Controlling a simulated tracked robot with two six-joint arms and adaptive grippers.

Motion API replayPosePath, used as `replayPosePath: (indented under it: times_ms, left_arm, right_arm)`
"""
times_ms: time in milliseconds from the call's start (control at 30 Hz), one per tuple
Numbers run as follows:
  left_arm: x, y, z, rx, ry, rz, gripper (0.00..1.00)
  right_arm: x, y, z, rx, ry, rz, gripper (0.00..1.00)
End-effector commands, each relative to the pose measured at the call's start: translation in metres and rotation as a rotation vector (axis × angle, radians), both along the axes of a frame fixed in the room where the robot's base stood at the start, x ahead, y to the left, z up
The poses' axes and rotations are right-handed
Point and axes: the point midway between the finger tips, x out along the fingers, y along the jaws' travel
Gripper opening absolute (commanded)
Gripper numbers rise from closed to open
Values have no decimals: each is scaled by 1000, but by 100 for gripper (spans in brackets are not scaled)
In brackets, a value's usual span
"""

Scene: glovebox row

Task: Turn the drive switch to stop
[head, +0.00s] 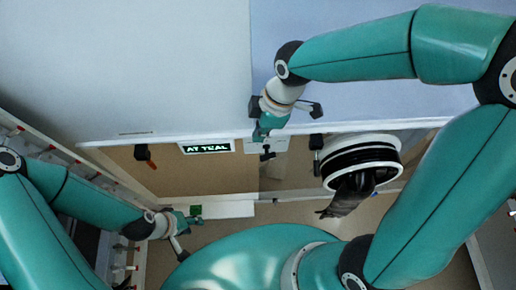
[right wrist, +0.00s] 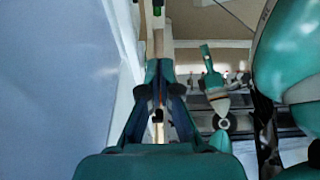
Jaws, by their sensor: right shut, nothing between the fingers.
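A small black knob (head: 268,155), which looks like the drive switch, sits on a pale plate (head: 280,144) below the edge of the large pale panel. Its markings are too small to read, and I cannot tell its setting. My right gripper (head: 264,134) is just above the knob in the head view, shut and empty. I cannot tell whether it touches the knob. In the right wrist view its fingers (right wrist: 158,105) come together at the middle, with nothing between them. My left gripper (head: 198,221) is low at the left, away from the knob; its finger opening is unclear.
A lit display (head: 207,147) reads "AT TEAL", left of the knob. A black and orange handle (head: 145,155) hangs further left. A round white-rimmed port (head: 398,150) with a dark glove (head: 349,195) is close on the right.

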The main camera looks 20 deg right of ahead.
Motion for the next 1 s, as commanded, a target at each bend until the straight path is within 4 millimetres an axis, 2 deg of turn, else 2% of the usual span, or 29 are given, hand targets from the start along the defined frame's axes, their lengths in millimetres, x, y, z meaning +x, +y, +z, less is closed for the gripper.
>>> replayPosePath:
  times_ms: [367, 500, 700, 1000]
  left_arm:
    - [1, 0, 1, 0, -1, -1, 40]
    - [1, 0, 4, 0, -1, -1, 40]
    - [1, 0, 4, 0, -1, -1, 40]
    - [1, 0, 3, 0, -1, -1, 40]
  right_arm:
    - [1, 12, -75, -1, 8, -20, 0]
    - [-2, 1, -93, 1, 6, -25, 0]
    - [-3, -7, -107, 1, 2, -25, 0]
    - [-3, -8, -109, 0, 1, -24, 0]
